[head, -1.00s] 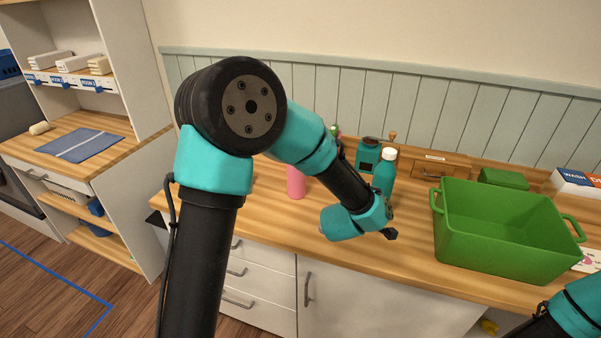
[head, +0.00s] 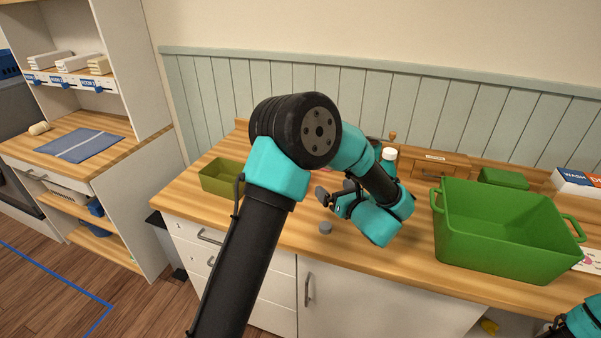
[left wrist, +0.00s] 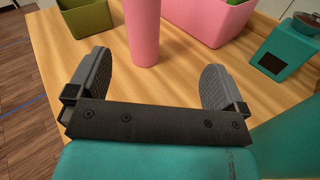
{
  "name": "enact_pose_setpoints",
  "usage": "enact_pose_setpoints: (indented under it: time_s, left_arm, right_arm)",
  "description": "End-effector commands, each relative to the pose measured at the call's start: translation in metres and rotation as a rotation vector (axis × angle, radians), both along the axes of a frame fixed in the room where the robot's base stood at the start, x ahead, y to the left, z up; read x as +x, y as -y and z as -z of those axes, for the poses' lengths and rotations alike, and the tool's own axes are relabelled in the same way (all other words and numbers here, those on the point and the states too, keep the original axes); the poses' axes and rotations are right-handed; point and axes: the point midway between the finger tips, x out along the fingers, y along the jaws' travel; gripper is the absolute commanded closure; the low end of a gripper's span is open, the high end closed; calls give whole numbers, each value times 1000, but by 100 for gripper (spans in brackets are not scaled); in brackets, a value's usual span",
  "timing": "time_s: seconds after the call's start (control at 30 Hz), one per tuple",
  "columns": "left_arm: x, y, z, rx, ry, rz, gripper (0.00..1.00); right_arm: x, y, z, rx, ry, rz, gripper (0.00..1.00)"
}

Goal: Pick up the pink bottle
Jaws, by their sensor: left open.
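The pink bottle (left wrist: 143,32) shows in the left wrist view at the top, left of centre, with its upper end cut off by the frame. In the head view I cannot make it out behind my left arm. My left gripper (head: 325,211) is over the worktop in the head view. In the left wrist view the left gripper (left wrist: 155,80) is open and empty, its two grey fingers spread wide. The bottle appears in line with the gap between them, ahead of the palm and not gripped. My right gripper is out of view; only part of that arm shows.
A pink bin (left wrist: 208,18) is beyond the bottle. An olive green container (head: 217,178) is at the worktop's left. A large green crate (head: 490,245) is at the right.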

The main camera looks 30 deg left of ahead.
Motion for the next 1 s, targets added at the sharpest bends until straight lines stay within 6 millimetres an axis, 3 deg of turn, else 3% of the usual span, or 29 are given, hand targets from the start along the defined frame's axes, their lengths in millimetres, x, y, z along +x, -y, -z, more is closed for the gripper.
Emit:
enact_pose_setpoints:
  time_s: [0.2, 0.6, 1.0]
  left_arm:
    - [-10, -4, -2, -35, 139, -105, 2]
    - [-9, -8, -2, -36, 141, -106, 2]
    - [15, -63, -2, -36, 140, -108, 2]
  right_arm:
    - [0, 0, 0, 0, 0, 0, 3]
    - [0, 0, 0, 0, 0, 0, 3]
    - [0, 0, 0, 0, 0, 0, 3]
